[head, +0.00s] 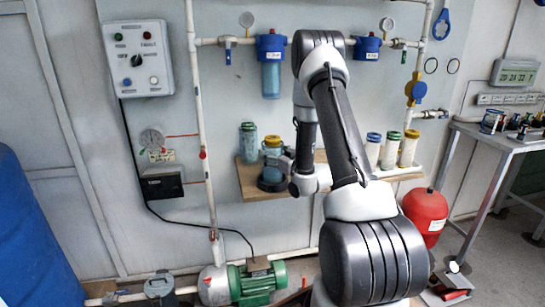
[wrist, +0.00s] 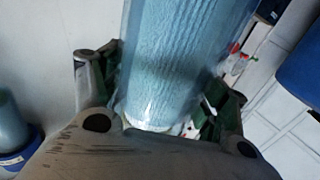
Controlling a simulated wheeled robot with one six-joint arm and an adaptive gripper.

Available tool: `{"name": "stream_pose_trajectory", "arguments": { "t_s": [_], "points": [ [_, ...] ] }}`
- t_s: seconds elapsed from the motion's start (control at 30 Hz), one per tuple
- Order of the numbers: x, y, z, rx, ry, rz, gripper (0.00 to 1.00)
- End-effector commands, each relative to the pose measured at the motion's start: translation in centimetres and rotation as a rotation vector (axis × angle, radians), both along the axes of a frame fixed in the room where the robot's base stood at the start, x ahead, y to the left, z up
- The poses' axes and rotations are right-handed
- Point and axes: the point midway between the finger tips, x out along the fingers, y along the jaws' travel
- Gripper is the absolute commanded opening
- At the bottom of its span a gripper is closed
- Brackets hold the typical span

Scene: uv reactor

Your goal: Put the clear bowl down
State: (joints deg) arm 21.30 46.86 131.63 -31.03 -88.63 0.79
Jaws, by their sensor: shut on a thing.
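My gripper (wrist: 160,105) is shut on the clear bowl (wrist: 180,55), a transparent cylinder with a pale blue, textured inside. The bowl stands between the green-and-dark fingers in the wrist view, and its far end is cut off by the top of that view. In the head view my gripper (head: 284,164) is small and partly hidden by my arm, over the left part of the wooden shelf (head: 250,191). I cannot tell whether the bowl touches the shelf.
Several pale canisters (head: 390,150) stand at the right. A blue-headed filter housing (head: 271,65) hangs above. A pipe (head: 202,150) runs left of the shelf.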

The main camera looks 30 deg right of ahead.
Motion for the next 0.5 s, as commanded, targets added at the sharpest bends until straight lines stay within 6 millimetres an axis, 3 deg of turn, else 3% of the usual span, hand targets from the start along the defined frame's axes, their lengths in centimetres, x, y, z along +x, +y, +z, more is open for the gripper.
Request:
{"name": "stream_pose_trajectory", "arguments": {
  "t_s": [0.47,0.5],
  "points": [
    [0.02,-0.02,-0.86,0.000,-0.003,0.000,0.31],
    [-0.02,0.00,-0.95,0.000,0.000,0.000,0.81]
  ]
}}
